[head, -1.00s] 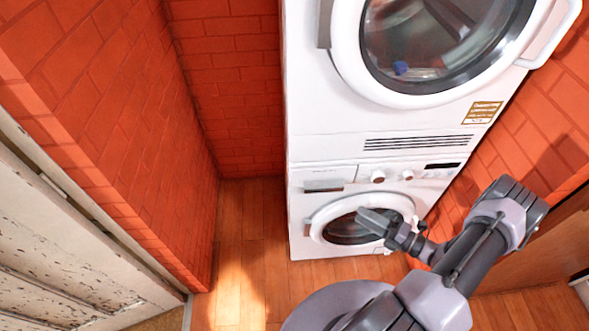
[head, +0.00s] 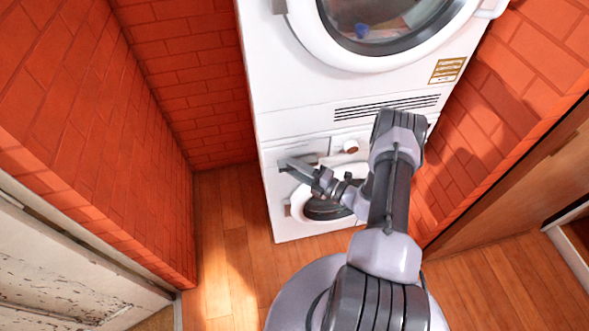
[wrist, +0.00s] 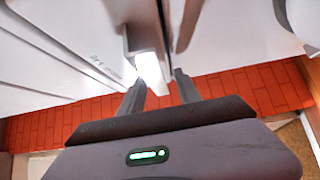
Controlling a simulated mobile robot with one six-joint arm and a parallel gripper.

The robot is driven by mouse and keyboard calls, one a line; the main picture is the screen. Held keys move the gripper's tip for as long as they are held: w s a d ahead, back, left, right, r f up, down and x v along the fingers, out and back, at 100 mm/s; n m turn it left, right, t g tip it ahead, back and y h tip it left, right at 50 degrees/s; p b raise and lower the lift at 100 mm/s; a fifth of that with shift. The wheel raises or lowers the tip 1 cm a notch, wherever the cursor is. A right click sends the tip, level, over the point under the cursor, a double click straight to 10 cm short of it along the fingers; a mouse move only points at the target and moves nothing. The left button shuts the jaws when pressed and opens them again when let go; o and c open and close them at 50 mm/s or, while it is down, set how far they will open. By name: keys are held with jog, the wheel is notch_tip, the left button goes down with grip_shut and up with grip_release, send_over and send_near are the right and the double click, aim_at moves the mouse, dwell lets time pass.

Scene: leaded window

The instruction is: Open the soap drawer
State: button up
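The soap drawer (head: 288,150) is at the upper left of the lower white washing machine's front. It looks closed, and my gripper covers its lower part in the head view. My gripper (head: 287,164) is right at the drawer front. In the wrist view my gripper (wrist: 160,77) has its two fingers apart. A grey and bright white piece, apparently the drawer's handle (wrist: 148,66), shows at and between the fingertips. I cannot tell whether the fingers touch it.
The washer's round door (head: 325,208) is below the drawer, partly behind my arm. A dial (head: 350,147) is right of the drawer. A dryer (head: 300,95) stands on top. Brick walls flank the machines. Wooden floor (head: 225,250) is clear at front left.

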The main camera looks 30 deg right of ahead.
jog(key=shift+c, duration=0.2)
jog(key=shift+a, duration=0.1)
grip_shut()
jog(key=shift+s+f, duration=0.1)
jog(key=shift+s, duration=0.05)
dwell(1.1)
